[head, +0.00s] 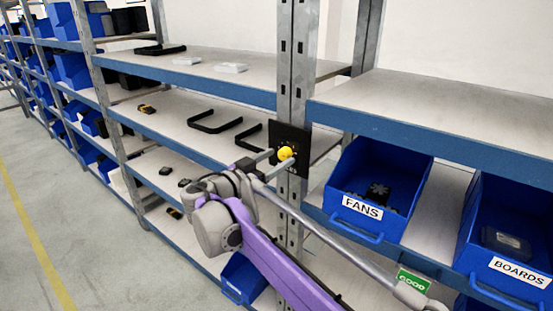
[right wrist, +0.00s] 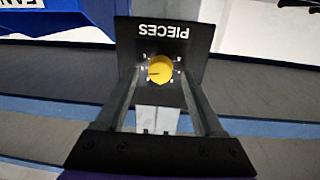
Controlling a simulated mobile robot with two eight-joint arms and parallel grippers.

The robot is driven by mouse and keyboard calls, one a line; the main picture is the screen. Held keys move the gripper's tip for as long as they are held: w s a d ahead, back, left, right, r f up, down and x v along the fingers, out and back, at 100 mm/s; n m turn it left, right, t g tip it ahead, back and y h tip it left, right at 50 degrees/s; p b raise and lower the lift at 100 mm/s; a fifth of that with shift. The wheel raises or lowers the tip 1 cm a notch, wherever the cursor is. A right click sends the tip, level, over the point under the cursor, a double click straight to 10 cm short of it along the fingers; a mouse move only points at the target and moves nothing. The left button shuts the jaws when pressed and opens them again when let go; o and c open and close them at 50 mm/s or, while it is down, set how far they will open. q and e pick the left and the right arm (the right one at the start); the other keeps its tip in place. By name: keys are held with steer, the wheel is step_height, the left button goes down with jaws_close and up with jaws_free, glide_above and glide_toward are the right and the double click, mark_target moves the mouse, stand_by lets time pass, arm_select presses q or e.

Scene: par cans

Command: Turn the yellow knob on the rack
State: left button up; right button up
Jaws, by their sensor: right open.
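The yellow knob (head: 285,153) sits on a black plate (head: 291,138) fixed to the rack's upright (head: 297,60). In the right wrist view the knob (right wrist: 160,70) has a dark pointer line and small marks around it. The plate there (right wrist: 190,50) reads "PIECES", upside down. My right gripper (head: 275,160) is open, with its two fingers reaching to the plate on either side of the knob. In the right wrist view a gap shows between each finger and the knob. My left gripper is not in view.
Right of the upright, blue bins labelled FANS (head: 362,207) and BOARDS (head: 519,272) stand on a shelf. Black handles (head: 215,122) and small items lie on the left shelves. A green GOOD tag (head: 413,281) shows at lower right. The floor (head: 100,230) at left is clear.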

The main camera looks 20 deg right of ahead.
steer(key=shift+w+d, duration=0.2)
steer(key=shift+d, duration=0.1)
jaws_close()
